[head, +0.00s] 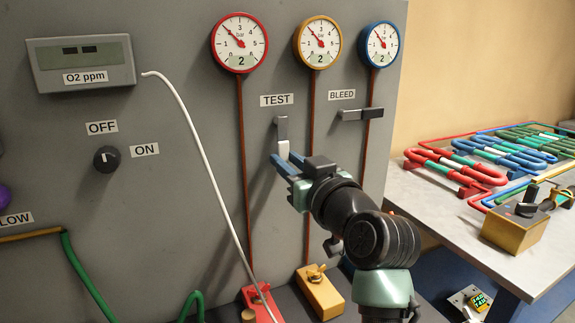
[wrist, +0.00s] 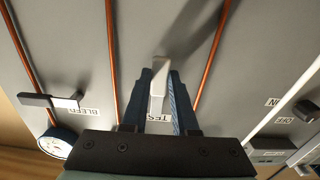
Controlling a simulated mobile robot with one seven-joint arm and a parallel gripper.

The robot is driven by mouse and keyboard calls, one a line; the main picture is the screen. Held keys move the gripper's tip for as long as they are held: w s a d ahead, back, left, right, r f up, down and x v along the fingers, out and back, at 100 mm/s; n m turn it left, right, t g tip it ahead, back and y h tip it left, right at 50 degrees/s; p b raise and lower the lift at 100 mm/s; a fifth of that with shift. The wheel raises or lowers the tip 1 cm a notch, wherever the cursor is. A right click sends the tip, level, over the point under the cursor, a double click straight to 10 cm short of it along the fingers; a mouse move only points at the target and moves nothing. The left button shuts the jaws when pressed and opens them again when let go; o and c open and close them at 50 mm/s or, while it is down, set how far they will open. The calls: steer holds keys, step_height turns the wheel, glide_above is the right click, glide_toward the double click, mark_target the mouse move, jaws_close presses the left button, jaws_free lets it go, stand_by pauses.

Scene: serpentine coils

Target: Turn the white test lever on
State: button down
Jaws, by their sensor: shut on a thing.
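The test lever hangs upright, pointing down, just below the TEST label (head: 277,100) on the grey panel. Its grey upper part (head: 281,127) shows, and its white lower end (head: 283,149) is at my gripper. My gripper (head: 280,161) has blue fingers and comes from the lower right. In the wrist view, the white lever (wrist: 157,102) lies between the two blue fingers (wrist: 160,76), which are shut on it. The fingers partly hide the lever's end in the head view.
The grey BLEED lever (head: 361,114) lies level to the right. Three gauges (head: 240,43) sit above, with brown pipes running down. A white hose (head: 205,150) crosses the panel left of my gripper. A black OFF/ON knob (head: 107,159) is further left. A table (head: 428,203) with coloured coils stands right.

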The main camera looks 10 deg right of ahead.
steer(key=c, duration=0.7)
jaws_free()
steer(key=shift+s+d, duration=0.1)
steer(key=v, duration=1.2)
steer(key=shift+s+d+b, duration=0.1)
steer(key=shift+s+b, duration=0.2)
steer(key=shift+s, duration=0.1)
